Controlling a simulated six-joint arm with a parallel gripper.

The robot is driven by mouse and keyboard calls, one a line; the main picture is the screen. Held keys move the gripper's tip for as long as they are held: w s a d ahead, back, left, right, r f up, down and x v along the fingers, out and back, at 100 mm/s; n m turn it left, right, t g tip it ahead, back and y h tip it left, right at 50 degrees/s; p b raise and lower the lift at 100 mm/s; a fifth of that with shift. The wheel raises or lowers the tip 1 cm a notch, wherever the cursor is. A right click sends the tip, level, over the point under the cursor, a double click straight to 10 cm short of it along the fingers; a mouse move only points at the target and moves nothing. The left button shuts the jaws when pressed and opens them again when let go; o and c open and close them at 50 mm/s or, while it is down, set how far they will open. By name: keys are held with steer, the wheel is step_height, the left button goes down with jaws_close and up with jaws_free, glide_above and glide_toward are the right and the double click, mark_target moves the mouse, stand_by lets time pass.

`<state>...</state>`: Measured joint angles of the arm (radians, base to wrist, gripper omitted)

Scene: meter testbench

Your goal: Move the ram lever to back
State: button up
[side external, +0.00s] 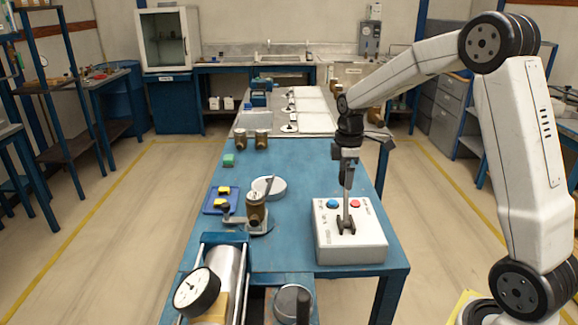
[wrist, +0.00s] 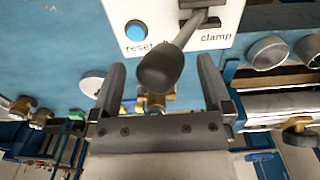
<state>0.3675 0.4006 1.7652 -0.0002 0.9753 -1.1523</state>
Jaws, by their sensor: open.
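A white control box (side external: 350,245) stands on the blue bench, with a blue button, a red button and a dark slot on top. A grey lever (side external: 347,208) rises from the slot, close to upright in the side view. In the wrist view its dark knob (wrist: 161,68) is large and near, and "reset" and "clamp" are printed on the box. No "ram" label can be read. My gripper (side external: 347,180) is above the box at the lever's top. In the wrist view my gripper (wrist: 161,65) is open, its fingers apart on either side of the knob. I see no finger contact.
A brass-bodied fitting (side external: 256,210) and a blue tray (side external: 220,200) with yellow items stand left of the box. A pressure gauge (side external: 196,292) and a cylinder are at the near left. Bare blue bench top (side external: 310,170) lies behind the box.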

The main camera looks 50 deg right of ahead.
steer(key=shift+r, duration=0.25)
steer(key=shift+r, duration=1.4)
steer(key=shift+r, duration=0.15)
steer(key=shift+r, duration=1.1)
steer(key=m, duration=0.1)
steer(key=m+t, duration=0.1)
steer(key=m, duration=0.1)
steer(key=a+m, duration=0.1)
steer(key=shift+s+r+t+y, duration=0.1)
steer(key=shift+r+t+y, duration=0.15)
steer(key=shift+t+y, duration=0.05)
steer(key=m, duration=0.2)
steer(key=a+m+t, duration=0.1)
steer(key=shift+s+r+m, duration=0.1)
steer(key=shift+m, duration=0.3)
steer(key=s+a+f+m, duration=0.1)
steer(key=s+a+f, duration=1.1)
steer(key=s+a, duration=0.1)
steer(key=shift+s+a+f, duration=0.25)
steer(key=shift+a+f, duration=0.1)
steer(key=shift+a, duration=0.25)
